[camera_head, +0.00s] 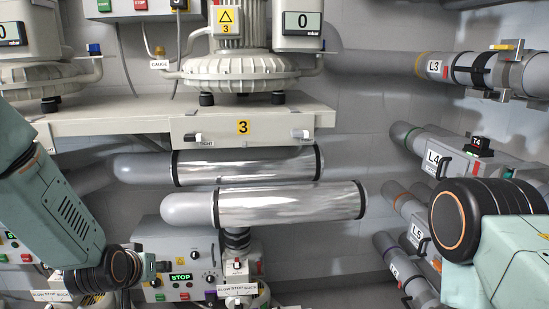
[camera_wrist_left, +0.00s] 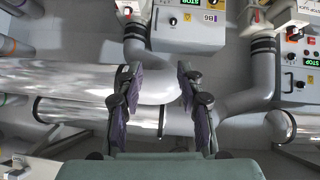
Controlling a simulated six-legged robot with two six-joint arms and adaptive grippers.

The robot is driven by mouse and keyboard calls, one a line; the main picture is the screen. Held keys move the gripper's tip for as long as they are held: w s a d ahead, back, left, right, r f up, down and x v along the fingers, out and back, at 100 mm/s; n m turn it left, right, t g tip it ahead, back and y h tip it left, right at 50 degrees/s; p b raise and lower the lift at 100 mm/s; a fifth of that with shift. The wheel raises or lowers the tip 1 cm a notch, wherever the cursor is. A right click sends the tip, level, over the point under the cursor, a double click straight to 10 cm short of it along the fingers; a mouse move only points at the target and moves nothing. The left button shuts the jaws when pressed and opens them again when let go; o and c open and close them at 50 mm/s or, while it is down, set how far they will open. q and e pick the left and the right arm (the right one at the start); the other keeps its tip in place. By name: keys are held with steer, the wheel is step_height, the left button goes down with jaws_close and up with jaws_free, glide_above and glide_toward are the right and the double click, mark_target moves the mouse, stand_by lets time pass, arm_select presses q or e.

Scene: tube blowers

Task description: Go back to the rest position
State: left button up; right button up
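My left arm comes in from the left in the head view, and its dark wrist joint shows at the lower left; its fingers are not clearly seen there. In the left wrist view my left gripper (camera_wrist_left: 157,88) is open, its two dark, purple-sided fingers apart with nothing held between them. Behind the fingers a grey and silver pipe (camera_wrist_left: 70,78) runs across. My right arm shows at the right edge of the head view as a dark round joint and pale green links. My right gripper is not in view.
In the head view, blower 3 (camera_head: 240,66) stands on a white shelf (camera_head: 110,123). Silver-wrapped pipes (camera_head: 290,203) run below it. A control box with a STOP display (camera_head: 181,278) sits lower down. Labelled pipes, including L3 (camera_head: 434,67) and L4 (camera_head: 434,158), line the right wall.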

arm_select(q)
steer(key=s+d+f+g, duration=0.1)
steer(key=s+f+g, duration=0.2)
steer(key=s+f, duration=0.4)
steer(key=s+d+f+m+g, duration=0.1)
steer(key=s+f+g, duration=0.2)
steer(key=s, duration=1.6)
steer(key=s+d+f+g, duration=0.2)
steer(key=s+f+g, duration=0.1)
steer(key=s+f, duration=0.7)
steer(key=s, duration=0.3)
steer(key=shift+s+f+g, duration=0.2)
steer(key=shift+f+g, duration=0.1)
steer(key=shift+f, duration=0.05)
steer(key=shift+s+d, duration=0.1)
steer(key=shift+d, duration=0.05)
